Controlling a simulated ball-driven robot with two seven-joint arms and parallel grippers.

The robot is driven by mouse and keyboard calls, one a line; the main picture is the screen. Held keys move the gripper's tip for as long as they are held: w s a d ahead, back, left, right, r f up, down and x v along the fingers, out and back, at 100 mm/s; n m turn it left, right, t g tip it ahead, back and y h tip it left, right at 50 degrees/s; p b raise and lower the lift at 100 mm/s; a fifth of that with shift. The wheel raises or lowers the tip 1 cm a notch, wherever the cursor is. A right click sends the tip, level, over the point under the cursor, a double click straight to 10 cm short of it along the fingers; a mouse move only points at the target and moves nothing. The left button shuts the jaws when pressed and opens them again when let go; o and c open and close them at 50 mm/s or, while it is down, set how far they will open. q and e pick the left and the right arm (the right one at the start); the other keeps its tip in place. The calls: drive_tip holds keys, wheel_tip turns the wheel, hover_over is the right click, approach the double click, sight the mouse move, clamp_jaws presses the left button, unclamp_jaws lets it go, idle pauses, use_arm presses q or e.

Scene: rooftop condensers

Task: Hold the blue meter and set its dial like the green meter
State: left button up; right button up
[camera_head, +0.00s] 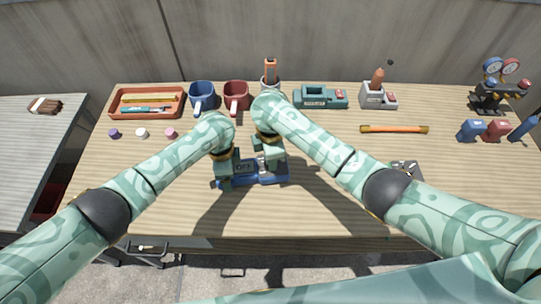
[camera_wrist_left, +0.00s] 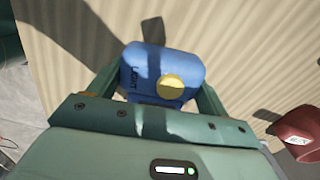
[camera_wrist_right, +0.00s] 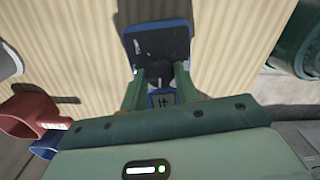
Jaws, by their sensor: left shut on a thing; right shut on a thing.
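The blue meter (camera_head: 266,176) lies on the wooden table in front of me, partly hidden by my grippers. My left gripper (camera_head: 228,178) is shut on its left part; the left wrist view shows a blue body (camera_wrist_left: 147,72) with lettering and a yellow disc between the fingers. My right gripper (camera_head: 270,157) is shut on a dark round knob, apparently the dial, between its fingers in the right wrist view (camera_wrist_right: 158,73). The dial's setting is hard to read.
A grey holder (camera_head: 378,98), an orange-handled bar (camera_head: 394,129) and a gauge set (camera_head: 490,98) are at right. The table's front middle is clear.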

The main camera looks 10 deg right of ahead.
drive_tip(key=m, duration=0.4)
drive_tip(key=shift+m, duration=0.3)
drive_tip(key=m, duration=0.3)
drive_tip(key=shift+a+m, duration=0.1)
drive_tip(key=shift+m, duration=0.3)
drive_tip(key=m, duration=0.3)
drive_tip(key=shift+m, duration=2.1)
drive_tip(key=o, duration=1)
